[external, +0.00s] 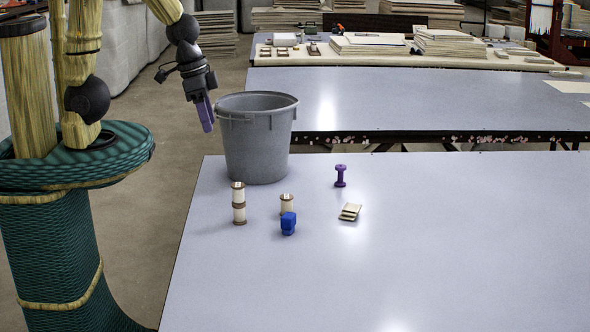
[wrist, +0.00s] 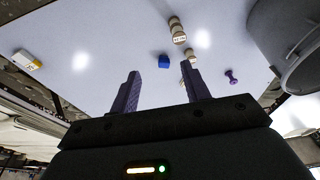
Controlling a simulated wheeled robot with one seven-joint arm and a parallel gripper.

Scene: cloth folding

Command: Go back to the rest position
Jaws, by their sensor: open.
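My gripper (external: 206,114) hangs in the air just left of the grey bucket, past the table's left edge, with its fingers pointing down. In the wrist view my gripper (wrist: 162,88) has its two purple fingers apart with nothing between them.
A grey bucket (external: 258,150) stands at the table's far left corner. Stacked spools (external: 239,205), a single spool (external: 287,204), a blue block (external: 288,223) and a purple spool (external: 340,176) stand on the table. The table's right side is clear.

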